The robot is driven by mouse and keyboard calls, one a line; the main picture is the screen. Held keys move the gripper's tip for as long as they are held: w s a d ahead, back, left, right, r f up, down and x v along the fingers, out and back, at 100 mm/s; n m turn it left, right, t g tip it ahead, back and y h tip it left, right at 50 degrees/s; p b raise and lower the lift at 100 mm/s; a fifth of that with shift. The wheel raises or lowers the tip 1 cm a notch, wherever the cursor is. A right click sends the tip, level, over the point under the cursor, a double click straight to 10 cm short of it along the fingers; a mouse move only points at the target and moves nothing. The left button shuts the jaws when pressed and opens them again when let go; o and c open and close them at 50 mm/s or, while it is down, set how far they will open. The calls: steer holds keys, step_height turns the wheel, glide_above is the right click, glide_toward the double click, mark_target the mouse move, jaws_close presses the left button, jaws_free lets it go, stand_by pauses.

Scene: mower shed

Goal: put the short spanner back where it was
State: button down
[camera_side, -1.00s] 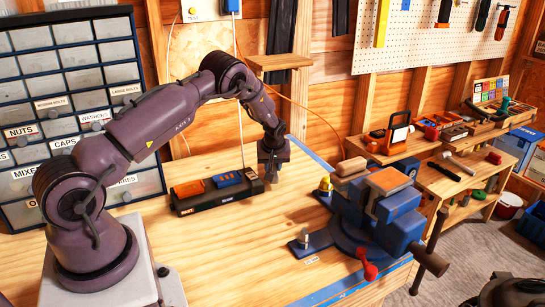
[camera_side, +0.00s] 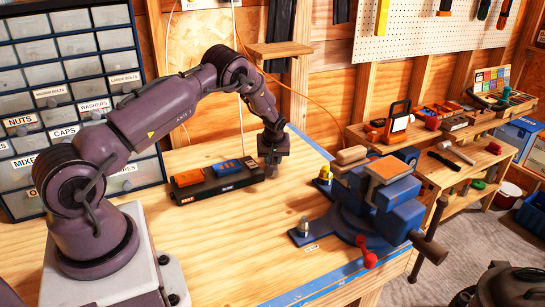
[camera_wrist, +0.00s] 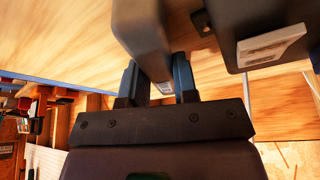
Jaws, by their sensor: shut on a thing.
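In the side view my gripper (camera_side: 271,165) points down over the bench, close to the right end of a black holder (camera_side: 222,184). In the wrist view my gripper (camera_wrist: 160,85) has its two dark fingers closed on the sides of a smooth grey-brown bar with a rounded edge (camera_wrist: 145,30). This bar seems to be the short spanner; its far end runs out of the picture. In the side view only a small grey bit of it (camera_side: 271,173) shows under the fingers, low over the bench. I cannot tell whether it touches the bench.
The black holder carries an orange block (camera_side: 188,178) and a blue block (camera_side: 227,167). Drawers (camera_side: 75,85) stand at the left. The front bench top is clear.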

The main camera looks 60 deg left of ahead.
steer(key=shift+f, duration=0.3)
steer(key=c, duration=0.8)
jaws_free()
steer(key=v, duration=1.3)
